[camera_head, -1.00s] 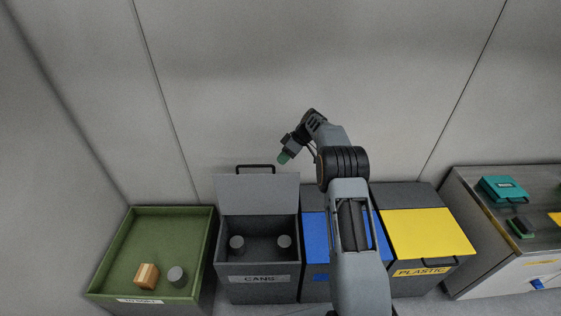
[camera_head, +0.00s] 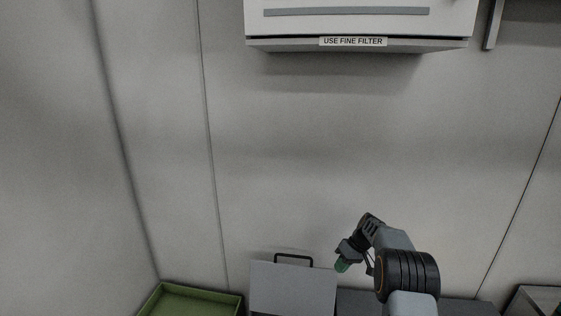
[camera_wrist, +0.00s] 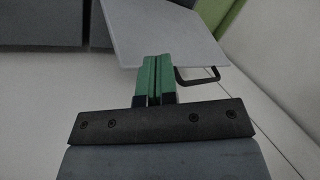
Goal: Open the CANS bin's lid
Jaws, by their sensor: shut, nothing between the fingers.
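The CANS bin's lid (camera_head: 292,288) is a grey panel standing raised against the back wall, with a dark handle (camera_head: 293,256) along its top edge. The bin's body is below the head view's lower edge, so its label and inside are hidden now. The lid (camera_wrist: 165,32) also shows in the wrist view, with its handle (camera_wrist: 197,82) right of the fingers. My gripper (camera_head: 342,266) is shut and empty, just right of the lid in the head view. Its green fingers (camera_wrist: 153,80) are pressed together in the wrist view and overlap the lid's edge there; contact cannot be told.
A green tray (camera_head: 190,303) is left of the lid. A white cabinet (camera_head: 360,22) labelled USE FINE FILTER hangs on the wall above. Dark bin tops (camera_head: 358,303) lie right of the lid. The wall between cabinet and bins is clear.

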